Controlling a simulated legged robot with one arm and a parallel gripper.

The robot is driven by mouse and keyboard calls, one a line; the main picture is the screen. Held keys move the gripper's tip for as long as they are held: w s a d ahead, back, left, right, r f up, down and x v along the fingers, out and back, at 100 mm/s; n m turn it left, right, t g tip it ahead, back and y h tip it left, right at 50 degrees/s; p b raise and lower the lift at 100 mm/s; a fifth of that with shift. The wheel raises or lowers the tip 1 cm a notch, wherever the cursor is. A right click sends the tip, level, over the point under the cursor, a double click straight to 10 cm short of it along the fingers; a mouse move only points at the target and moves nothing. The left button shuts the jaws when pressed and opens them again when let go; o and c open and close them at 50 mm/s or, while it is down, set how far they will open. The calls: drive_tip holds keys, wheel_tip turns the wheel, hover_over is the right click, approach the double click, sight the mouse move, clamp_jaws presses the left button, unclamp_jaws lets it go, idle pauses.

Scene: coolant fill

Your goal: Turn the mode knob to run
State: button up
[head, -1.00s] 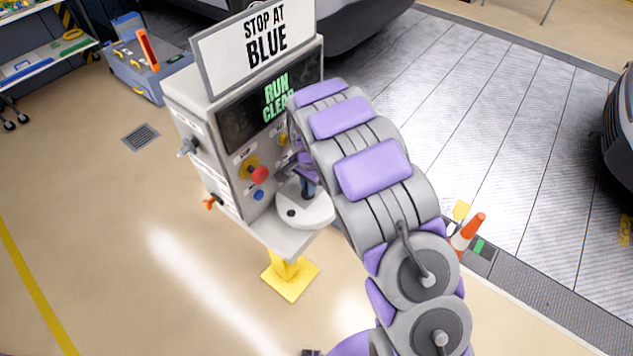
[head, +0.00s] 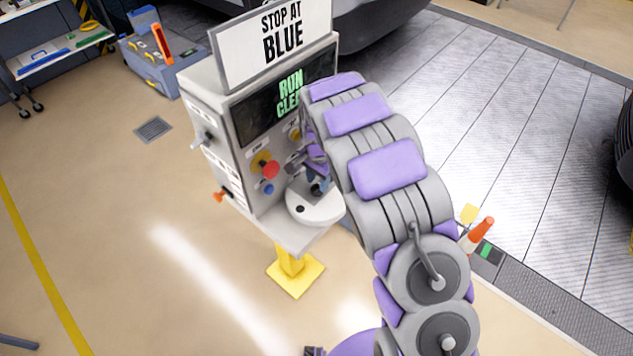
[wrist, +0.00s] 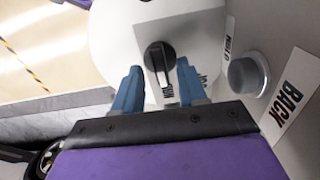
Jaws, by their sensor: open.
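In the wrist view, the black mode knob (wrist: 160,57) sits on a light grey panel, with its raised grip bar running roughly up and down in the picture. The bar's lower end lies by a label (wrist: 169,95) that seems to read RUN and is partly hidden. My gripper (wrist: 159,66) is open, with one blue finger on each side of the knob and visible gaps between. In the head view, my gripper (head: 318,185) is at the front of the coolant machine (head: 215,125). My arm hides part of the machine, and I cannot make out the knob there.
A grey button (wrist: 247,74) and a BACK label (wrist: 289,86) lie right of the knob. A red button (head: 270,170) and a blue button (head: 267,188) are on the machine front. The display (head: 285,95) reads RUN and a partly hidden CLEAR.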

wheel_tip(320, 180, up, 16)
drive_tip(key=shift+a+p, duration=0.3)
drive_tip(key=shift+p, duration=0.15)
drive_tip(key=shift+f, duration=0.1)
drive_tip(key=s+d+r+n+b, duration=0.2)
drive_tip(key=s+d+r, duration=0.1)
drive_tip(key=s+d, duration=0.5)
drive_tip(key=s+d+r+n+b, duration=0.15)
drive_tip(key=s+d, duration=0.35)
drive_tip(key=s, duration=0.5)
drive_tip(key=s+d+f+n+g+b, duration=0.1)
drive_tip(key=s+f+n, duration=0.1)
drive_tip(key=s, duration=0.9)
drive_tip(key=s+d+f+n+b, duration=0.1)
drive_tip(key=s+d+n, duration=0.1)
drive_tip(key=s, duration=0.9)
drive_tip(key=shift+s+f+g, duration=0.25)
drive_tip(key=shift+f+g, duration=0.1)
drive_tip(key=shift+g, duration=0.05)
drive_tip(key=shift+d+n, duration=0.1)
drive_tip(key=shift+n, duration=0.15)
drive_tip(key=shift+c, duration=0.4)
